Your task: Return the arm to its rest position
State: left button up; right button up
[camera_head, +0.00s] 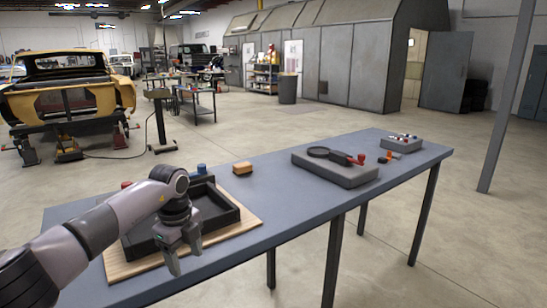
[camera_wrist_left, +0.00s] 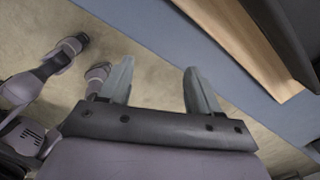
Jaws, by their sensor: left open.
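My left arm comes in from the left over the table (camera_head: 290,207). Its gripper (camera_head: 186,262) points down at the front edge of the wooden board, with the fingers apart and nothing between them. In the left wrist view the two fingers (camera_wrist_left: 158,85) are spread, with bare floor and the table's edge behind them. A black tray (camera_head: 228,214) sits on the wooden board (camera_head: 250,222), partly hidden by my arm. The board's edge also shows in the left wrist view (camera_wrist_left: 245,40). My right gripper is not clearly seen in either view.
An orange block (camera_head: 242,168) lies behind the tray. A blue object (camera_head: 201,169) and a red one (camera_head: 126,185) stand near the tray, partly hidden. A grey fixture (camera_head: 335,170) with a black ring and red-ended handle sits mid-table. A small grey block (camera_head: 401,144) holds several pieces farther right.

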pick_arm(q)
jog(key=s+d+f+m+h, duration=0.1)
jog(key=s+d+f+h, duration=0.2)
jog(key=d, duration=0.3)
jog(key=s+d+f+m+g+h, duration=0.1)
jog(key=s+d+f+h, duration=0.15)
jog(key=d, duration=0.35)
jog(key=s+d+f+m+h, duration=0.1)
jog(key=s+d+f+h, duration=0.1)
jog(key=s+d+h, duration=0.3)
jog(key=s+d+r+n+t+h+p, duration=0.2)
jog(key=s+d+n+t+h, duration=0.1)
jog(key=d+h, duration=0.4)
jog(key=s+a+f+n+t+y, duration=0.3)
jog(key=a+n+t+y, duration=0.5)
jog(key=a+n+t, duration=0.45)
jog(key=s+a+f+n+g+y, duration=0.2)
jog(key=s+a+f+n+y, duration=0.1)
jog(key=s, duration=0.5)
jog(key=s+a+f+n+g+y+p, duration=0.1)
jog(key=s+a+f+n+g+y, duration=0.2)
jog(key=s+a+f+n, duration=0.3)
jog(key=s+a+f+y, duration=0.1)
jog(key=s+a, duration=0.1)
jog(key=a, duration=0.1)
jog(key=shift+f, duration=0.35)
